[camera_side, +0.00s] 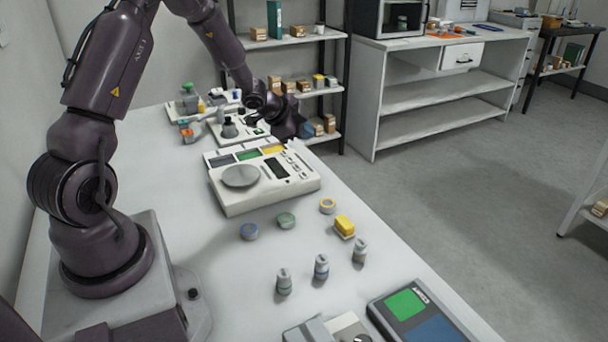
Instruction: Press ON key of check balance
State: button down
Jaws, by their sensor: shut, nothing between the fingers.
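A white balance (231,198) with a round grey pan, a dark display and a row of keys on its right stands mid-table. A smaller white balance (258,134) stands behind it, with a dark weight (229,128) on it and a small green display. I cannot tell from any label which is the check balance, and the ON key cannot be made out. My gripper (298,131) is shut and empty, beside the right end of the smaller balance. Its fingertips are dark and small, so contact with a key cannot be judged.
Several small weights (321,267), coloured round tins (286,220) and a yellow block (344,225) stand in front of the larger balance. A device with green and blue panels (407,304) lies at the front edge. A black-framed shelf (318,93) stands beyond the table.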

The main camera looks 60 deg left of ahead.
aim_at(304, 176)
jog(key=shift+f, duration=4.35)
jog(key=shift+f, duration=0.4)
jog(key=shift+f, duration=0.35)
jog(key=shift+r, duration=0.8)
jog(key=shift+r, duration=2.5)
